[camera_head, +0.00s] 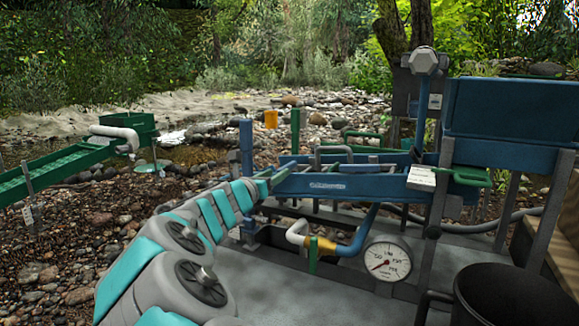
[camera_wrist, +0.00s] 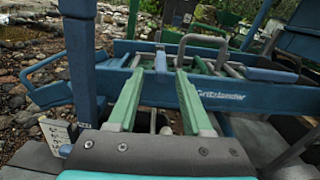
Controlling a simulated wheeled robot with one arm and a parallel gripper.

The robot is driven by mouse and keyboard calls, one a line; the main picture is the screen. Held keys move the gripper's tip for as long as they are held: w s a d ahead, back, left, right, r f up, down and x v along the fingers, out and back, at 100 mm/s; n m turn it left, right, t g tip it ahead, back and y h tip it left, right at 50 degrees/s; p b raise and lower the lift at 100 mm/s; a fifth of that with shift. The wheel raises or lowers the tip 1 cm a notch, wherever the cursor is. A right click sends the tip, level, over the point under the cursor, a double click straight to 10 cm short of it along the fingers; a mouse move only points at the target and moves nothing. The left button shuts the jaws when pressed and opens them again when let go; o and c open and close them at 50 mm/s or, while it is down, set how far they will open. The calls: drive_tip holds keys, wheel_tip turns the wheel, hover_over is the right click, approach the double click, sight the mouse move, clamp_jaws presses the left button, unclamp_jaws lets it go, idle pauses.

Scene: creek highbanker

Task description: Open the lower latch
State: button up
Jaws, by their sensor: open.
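My gripper (camera_wrist: 158,85) is open, its two green fingers pointing away over the near wall of the blue sluice (camera_wrist: 228,97) in the wrist view. No object is clearly held between them. In the head view, my gripper (camera_head: 281,176) is at the left end of the sluice (camera_head: 345,187). A grey U-shaped handle (camera_wrist: 203,42) stands just beyond and right of the fingertips. A blue bar (camera_wrist: 270,75) lies on grey rails to the right of it. I cannot tell for sure which part is the lower latch, or whether the fingers touch anything.
A blue post (camera_wrist: 82,60) rises close left of my fingers. A pressure gauge (camera_head: 388,262), a yellow-banded valve pipe (camera_head: 319,245) and a black bucket (camera_head: 510,296) are at the right. A green sluice (camera_head: 55,172) stands far left.

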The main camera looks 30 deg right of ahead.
sight(287, 165)
drive_tip(key=shift+x, duration=3.55)
clamp_jaws()
